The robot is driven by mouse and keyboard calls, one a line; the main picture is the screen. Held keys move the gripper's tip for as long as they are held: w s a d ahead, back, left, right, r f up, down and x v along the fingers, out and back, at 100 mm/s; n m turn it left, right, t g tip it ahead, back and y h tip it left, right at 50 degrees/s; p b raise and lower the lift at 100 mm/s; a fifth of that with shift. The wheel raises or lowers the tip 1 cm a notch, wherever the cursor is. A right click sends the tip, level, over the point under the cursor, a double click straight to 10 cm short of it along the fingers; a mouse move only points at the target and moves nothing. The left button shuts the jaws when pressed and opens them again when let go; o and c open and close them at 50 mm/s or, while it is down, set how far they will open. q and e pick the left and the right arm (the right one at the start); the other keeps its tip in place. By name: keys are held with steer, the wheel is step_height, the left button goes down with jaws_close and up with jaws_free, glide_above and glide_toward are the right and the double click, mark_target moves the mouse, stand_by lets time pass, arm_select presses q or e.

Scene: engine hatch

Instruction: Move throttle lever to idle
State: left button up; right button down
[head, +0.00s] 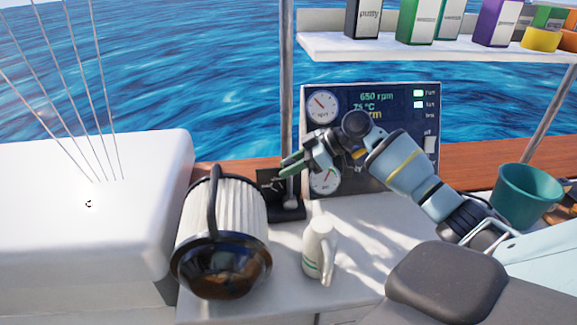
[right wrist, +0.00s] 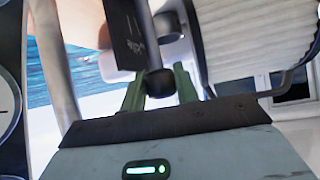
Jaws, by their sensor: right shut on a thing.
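The throttle lever (head: 289,190) stands on a black base (head: 268,185) between the white ribbed cylinder and the instrument panel. In the right wrist view, the lever's black knob (right wrist: 160,83) sits between the two green fingers of my right gripper (right wrist: 160,92). In the head view, my right gripper (head: 302,163) reaches in from the right and is shut on the top of the lever, hiding its knob. My left gripper is not in view.
The instrument panel (head: 400,108) reads 650 rpm and stands right behind my right arm. A white ribbed cylinder with a black handle (head: 235,218) is close left of the lever. A white jug (head: 319,248) stands in front. A teal bucket (head: 526,196) is at right.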

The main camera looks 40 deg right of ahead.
steer(key=shift+d+f, duration=0.1)
steer(key=shift+d, duration=0.05)
steer(key=c, duration=1.3)
jaws_free()
steer(key=shift+s, duration=0.15)
steer(key=shift+c, duration=0.2)
steer(key=v, duration=0.8)
steer(key=shift+b, duration=0.4)
